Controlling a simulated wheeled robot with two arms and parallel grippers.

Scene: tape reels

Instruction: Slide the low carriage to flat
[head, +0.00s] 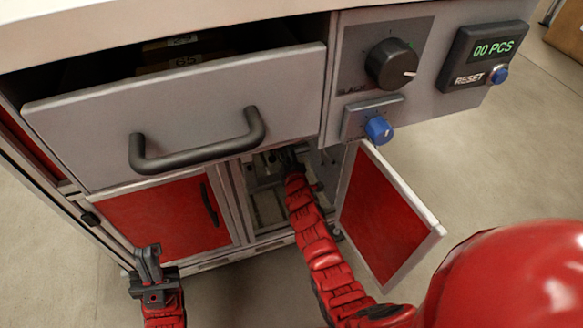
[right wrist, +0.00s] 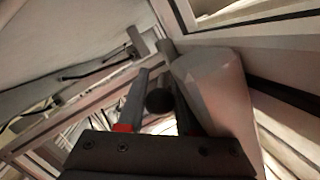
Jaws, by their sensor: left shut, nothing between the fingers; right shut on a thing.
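My right arm reaches into the open lower compartment of the cabinet, below the drawer. My right gripper (head: 287,160) is small and dark there, partly hidden by the drawer and its own arm. In the right wrist view its two fingers are shut on a dark round knob (right wrist: 159,101). I take the knob to be on the low carriage, but the carriage's outline and any "flat" mark cannot be made out. My left gripper (head: 149,265) is shut and empty, low in front of the closed red door.
The grey drawer (head: 180,110) with a dark handle stands partly open above the arm. An open red door (head: 383,220) stands to the arm's right. A panel holds a black dial (head: 391,64), a blue knob (head: 379,130) and a counter reading 00 PCS (head: 487,50).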

